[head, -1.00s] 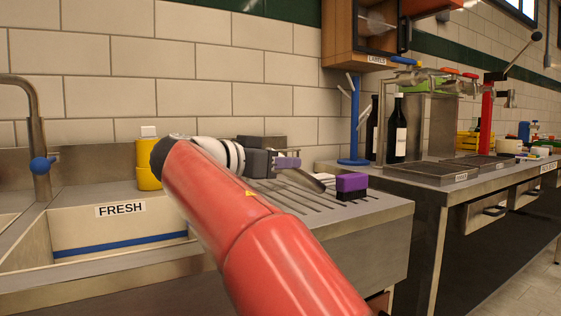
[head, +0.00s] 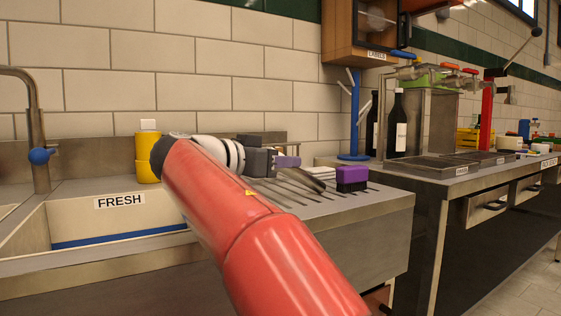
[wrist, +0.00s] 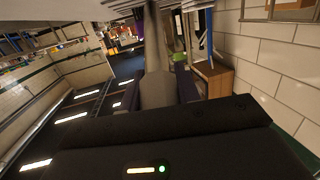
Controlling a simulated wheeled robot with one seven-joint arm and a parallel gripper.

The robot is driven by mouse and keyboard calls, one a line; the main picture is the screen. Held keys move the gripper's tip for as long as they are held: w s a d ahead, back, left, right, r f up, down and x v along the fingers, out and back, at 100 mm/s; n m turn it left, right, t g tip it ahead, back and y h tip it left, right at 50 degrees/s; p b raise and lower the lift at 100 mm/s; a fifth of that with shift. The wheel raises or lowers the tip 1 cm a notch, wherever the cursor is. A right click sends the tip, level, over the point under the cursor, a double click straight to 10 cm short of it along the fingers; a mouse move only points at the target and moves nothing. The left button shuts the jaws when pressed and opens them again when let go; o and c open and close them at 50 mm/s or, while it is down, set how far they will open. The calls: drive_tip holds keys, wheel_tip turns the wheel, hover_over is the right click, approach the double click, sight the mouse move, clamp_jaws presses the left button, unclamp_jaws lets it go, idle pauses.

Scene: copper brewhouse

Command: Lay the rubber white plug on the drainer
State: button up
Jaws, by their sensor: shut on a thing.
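My gripper (head: 275,161) is over the back of the ribbed steel drainer (head: 375,203), right of the sink. It is shut on a long grey thing (head: 314,181), which slants down to the right, left of a purple and black block. In the wrist view the grey thing (wrist: 157,88) runs between the two dark fingers and narrows away from them. I cannot tell whether its far end touches the drainer. I cannot make out a white plug for sure. A small white piece (head: 148,124) tops a yellow container (head: 147,160) behind the sink.
The purple and black block (head: 351,178) sits on the drainer. A sink labelled FRESH (head: 75,222) and a tap (head: 38,130) are at left. A blue stand (head: 355,120), dark bottles (head: 397,128) and a tap counter (head: 440,180) are at right. The drainer's front right is clear.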

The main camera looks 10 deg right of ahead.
drive_tip(key=shift+f+b, duration=0.5)
drive_tip(key=shift+f, duration=0.25)
drive_tip(key=o, duration=0.6)
drive_tip(key=shift+c, duration=0.2)
drive_tip(key=o, duration=0.6)
drive_tip(key=shift+c, duration=0.2)
drive_tip(key=shift+a+r, duration=0.1)
drive_tip(key=shift+a, duration=0.1)
drive_tip(key=shift+s+a+r+p, duration=0.4)
drive_tip(key=shift+a+r+p, duration=0.05)
drive_tip(key=shift+a+r, duration=0.3)
drive_tip(key=shift+s+a+r, duration=0.1)
drive_tip(key=shift+s+a, duration=0.05)
drive_tip(key=shift+a, duration=0.25)
drive_tip(key=shift+s+a+r, duration=0.1)
drive_tip(key=shift+s+r, duration=0.1)
drive_tip(key=shift+r, duration=0.15)
